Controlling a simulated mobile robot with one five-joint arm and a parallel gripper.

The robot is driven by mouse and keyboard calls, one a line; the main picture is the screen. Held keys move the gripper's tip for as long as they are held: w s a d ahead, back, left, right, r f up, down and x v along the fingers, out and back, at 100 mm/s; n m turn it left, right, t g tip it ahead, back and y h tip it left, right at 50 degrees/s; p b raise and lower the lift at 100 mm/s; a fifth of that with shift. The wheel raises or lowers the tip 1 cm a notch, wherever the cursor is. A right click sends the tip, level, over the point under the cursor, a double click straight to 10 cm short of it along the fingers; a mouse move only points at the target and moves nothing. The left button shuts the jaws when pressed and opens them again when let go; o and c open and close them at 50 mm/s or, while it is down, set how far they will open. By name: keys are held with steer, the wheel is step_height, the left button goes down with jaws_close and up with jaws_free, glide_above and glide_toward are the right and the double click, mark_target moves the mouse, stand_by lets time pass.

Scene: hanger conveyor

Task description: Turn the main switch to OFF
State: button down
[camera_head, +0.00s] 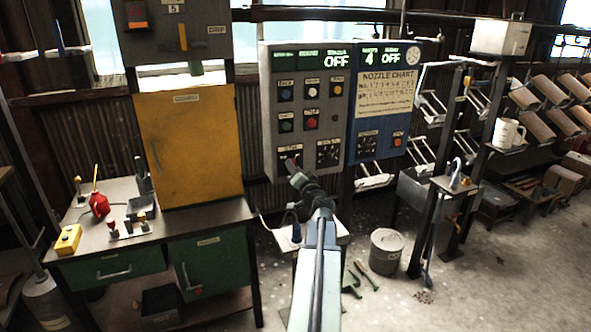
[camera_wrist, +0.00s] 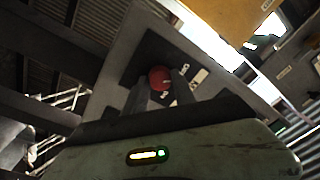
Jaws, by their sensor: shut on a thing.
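The main switch, a red round knob (camera_wrist: 159,77) on a dark plate, sits between my two fingers in the wrist view. My gripper (camera_head: 293,169) is at the lower left of the grey control panel (camera_head: 268,110), shut on the knob. In the head view the gripper partly covers the switch plate (camera_head: 290,158), so the knob's angle and label are hard to read. The lit display (camera_head: 336,60) at the panel's top right reads OFF.
A blue panel (camera_head: 360,130) with a nozzle chart, also reading OFF, adjoins on the right. A second dial (camera_head: 328,153) is right of my gripper. A yellow cabinet (camera_head: 190,140) stands left on a workbench (camera_head: 90,215). A bucket (camera_head: 386,250) stands on the floor.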

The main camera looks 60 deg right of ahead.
steer(key=shift+n, duration=1.1)
steer(key=c, duration=1)
jaws_free()
steer(key=shift+f, duration=0.1)
steer(key=shift+c, duration=0.2)
steer(key=v, duration=0.7)
steer(key=shift+s+a+b, duration=0.15)
steer(key=shift+s+b, duration=0.2)
